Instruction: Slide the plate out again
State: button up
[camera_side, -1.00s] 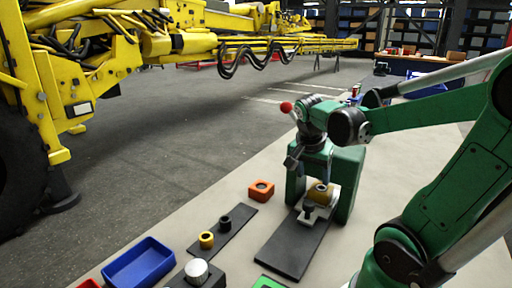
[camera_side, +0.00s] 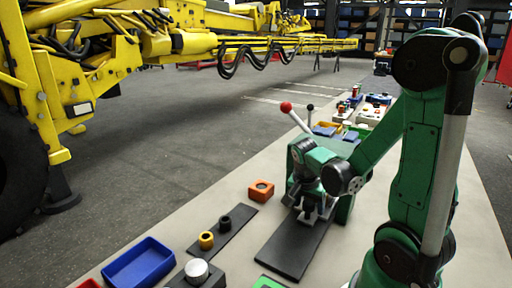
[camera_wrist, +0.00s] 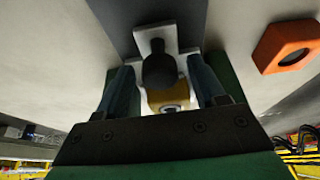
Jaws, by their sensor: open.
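The plate (camera_wrist: 150,38) is pale and stands over the dark slide strip (camera_wrist: 130,12) in the wrist view. It carries a dark round knob (camera_wrist: 159,70) and a yellow bushing (camera_wrist: 168,97) behind it. My gripper (camera_wrist: 160,75) is open, with one finger on each side of the knob; I cannot tell whether either finger touches it. In the side view my gripper (camera_side: 314,208) is low at the front of the green press (camera_side: 343,207) and hides most of the plate. The strip (camera_side: 292,250) runs out toward the front.
An orange block (camera_side: 261,190) with a hole sits left of the press. A red-ball lever (camera_side: 287,107) rises above it. A dark strip with a yellow ring (camera_side: 206,240) and black ring (camera_side: 225,222), and a blue tray (camera_side: 140,262), lie farther left. The front strip is clear.

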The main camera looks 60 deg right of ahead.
grip_shut()
jog(key=shift+a, duration=6.65)
grip_release()
notch_tip(320, 180, up, 8)
